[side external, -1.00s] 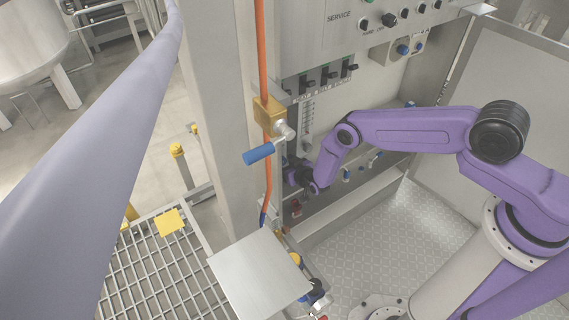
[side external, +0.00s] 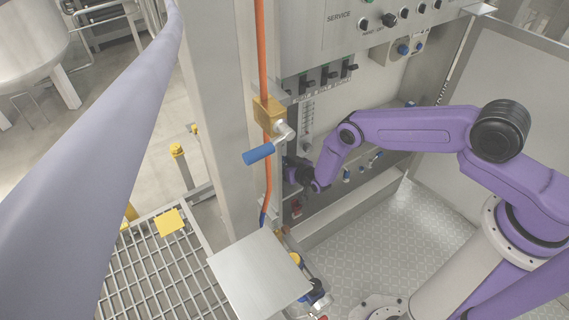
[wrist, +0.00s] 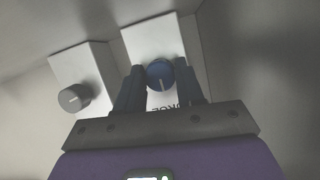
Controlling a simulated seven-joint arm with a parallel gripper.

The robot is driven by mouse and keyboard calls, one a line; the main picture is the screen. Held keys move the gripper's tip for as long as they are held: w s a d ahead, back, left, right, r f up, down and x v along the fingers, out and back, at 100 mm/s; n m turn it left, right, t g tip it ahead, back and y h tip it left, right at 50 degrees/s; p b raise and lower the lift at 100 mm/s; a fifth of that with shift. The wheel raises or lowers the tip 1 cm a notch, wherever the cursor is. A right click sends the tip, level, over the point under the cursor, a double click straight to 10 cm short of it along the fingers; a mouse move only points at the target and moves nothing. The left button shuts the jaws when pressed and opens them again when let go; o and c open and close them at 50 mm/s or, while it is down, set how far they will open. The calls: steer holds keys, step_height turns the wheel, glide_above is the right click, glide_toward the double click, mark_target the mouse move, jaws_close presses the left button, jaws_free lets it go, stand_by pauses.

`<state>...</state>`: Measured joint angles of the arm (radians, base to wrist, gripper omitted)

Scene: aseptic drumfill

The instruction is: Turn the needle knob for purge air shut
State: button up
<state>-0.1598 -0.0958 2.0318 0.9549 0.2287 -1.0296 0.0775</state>
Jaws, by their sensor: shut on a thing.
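The purge air needle knob (wrist: 160,74) is a round blue knob with a pale pointer line, on a white plate (wrist: 150,38) with partly covered lettering that ends in "RGE". My gripper (wrist: 160,82) is shut on this knob in the wrist view, with one dark finger on each side of it. The pointer line runs nearly straight along the fingers. In the side external view my gripper (side external: 290,168) is at the lower panel, just right of the grey post, and the knob is hidden there.
A grey knob (wrist: 74,98) on its own white plate sits left of my gripper in the wrist view. A blue-handled valve (side external: 258,153) on the orange line stands close by my gripper.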

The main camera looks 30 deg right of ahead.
stand_by(0.3)
steer(key=o, duration=1)
steer(key=shift+s, duration=0.15)
steer(key=v, duration=1.7)
steer(key=shift+d+r, duration=0.1)
steer(key=shift+d, duration=0.05)
